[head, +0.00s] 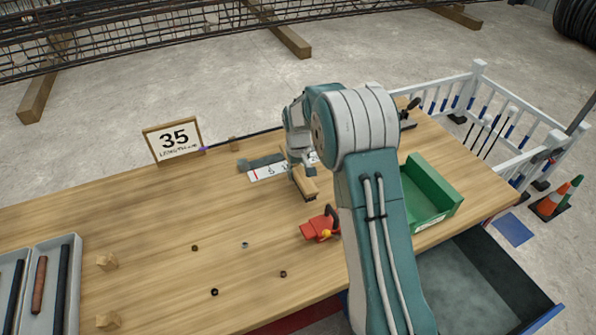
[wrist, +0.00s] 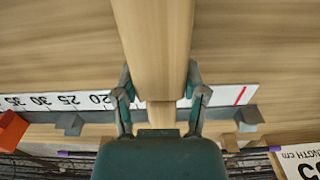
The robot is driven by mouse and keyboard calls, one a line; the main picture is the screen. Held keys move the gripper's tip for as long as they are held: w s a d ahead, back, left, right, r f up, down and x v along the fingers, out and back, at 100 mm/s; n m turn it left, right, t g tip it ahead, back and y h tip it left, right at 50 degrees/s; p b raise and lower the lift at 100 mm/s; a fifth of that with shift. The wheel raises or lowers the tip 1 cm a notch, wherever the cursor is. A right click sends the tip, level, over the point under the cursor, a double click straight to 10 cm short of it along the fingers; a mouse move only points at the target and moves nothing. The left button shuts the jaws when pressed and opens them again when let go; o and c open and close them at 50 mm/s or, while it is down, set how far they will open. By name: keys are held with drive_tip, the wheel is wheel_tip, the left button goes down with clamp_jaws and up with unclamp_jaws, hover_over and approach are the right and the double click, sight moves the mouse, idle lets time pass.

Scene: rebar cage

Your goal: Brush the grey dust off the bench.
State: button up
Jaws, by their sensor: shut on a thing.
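The wooden bench (head: 150,225) fills the middle of the head view. My gripper (head: 300,160) is over its far middle part, partly hidden by my arm. It is shut on a pale wooden brush (head: 304,184), whose dark lower edge is close to the bench top; I cannot tell if it touches. In the wrist view my gripper's fingers (wrist: 161,97) sit on either side of the brush's wooden body (wrist: 153,45), which runs to the top edge. I cannot make out grey dust in either view; the brush and arm hide part of the bench.
A white measuring strip (head: 266,172) lies beside the brush. A red tool (head: 319,227) and several small nuts lie nearer. A green bin (head: 430,190) stands right; grey trays (head: 67,290) are left. The left-middle bench is mostly clear.

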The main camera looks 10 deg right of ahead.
drive_tip(key=shift+f, duration=0.6)
